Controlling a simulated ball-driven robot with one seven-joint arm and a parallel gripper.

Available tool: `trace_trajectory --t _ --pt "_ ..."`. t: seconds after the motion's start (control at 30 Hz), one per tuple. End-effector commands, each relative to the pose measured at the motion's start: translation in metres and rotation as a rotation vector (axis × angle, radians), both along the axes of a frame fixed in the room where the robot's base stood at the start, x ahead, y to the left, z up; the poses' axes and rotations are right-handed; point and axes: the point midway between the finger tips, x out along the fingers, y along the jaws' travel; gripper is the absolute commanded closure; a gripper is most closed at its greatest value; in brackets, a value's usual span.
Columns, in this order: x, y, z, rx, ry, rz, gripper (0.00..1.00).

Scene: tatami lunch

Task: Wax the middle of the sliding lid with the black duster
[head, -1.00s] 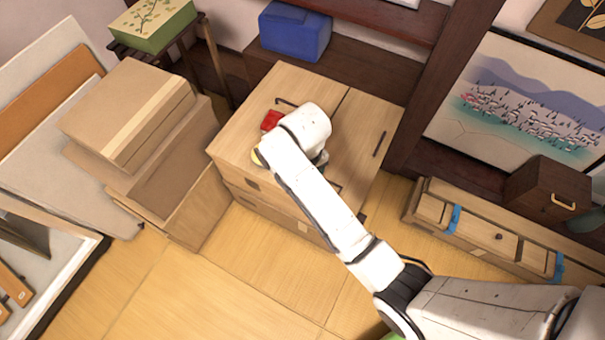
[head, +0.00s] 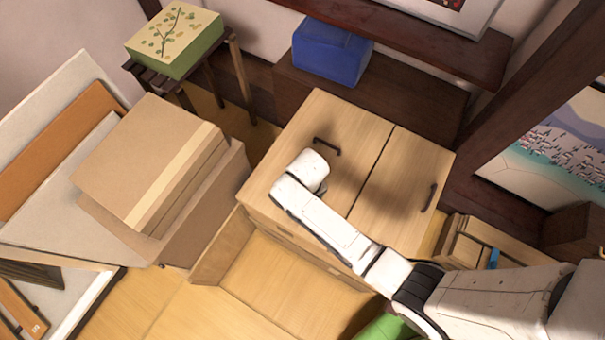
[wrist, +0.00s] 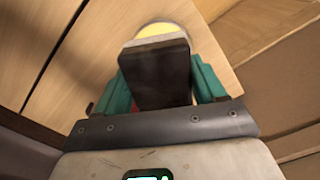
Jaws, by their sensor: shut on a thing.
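A pale wooden chest stands on the floor with a two-panel top. The left lid panel (head: 340,120) and the right lid panel (head: 400,180) each carry a dark handle. My gripper (wrist: 160,78) has teal fingers on both sides of a dark block, the black duster (wrist: 155,72), and is shut on it. A yellow round face with a pale rim (wrist: 160,32) shows just beyond the duster's end, over the wood. I cannot tell whether they touch. A sliver of red shows between the fingers. In the head view my white wrist hides the gripper and duster above the left panel.
Cardboard boxes (head: 150,165) stand close at the left of the chest. A blue case (head: 332,52) sits on a dark ledge behind it. A green box (head: 174,38) is on a small stand. The right lid panel is largely clear.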

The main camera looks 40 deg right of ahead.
Motion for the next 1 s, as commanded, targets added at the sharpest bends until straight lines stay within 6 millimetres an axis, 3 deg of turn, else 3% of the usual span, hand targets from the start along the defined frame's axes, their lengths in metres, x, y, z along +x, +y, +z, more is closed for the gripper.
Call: trace_trajectory --t 0.37,0.8,1.0 --pt "-0.003 0.0 -0.019 0.0 0.001 -0.005 0.63" --pt "-0.003 0.0 -0.06 0.0 0.0 -0.004 0.63" --pt "-0.003 0.0 -0.065 0.0 0.0 -0.004 0.63"
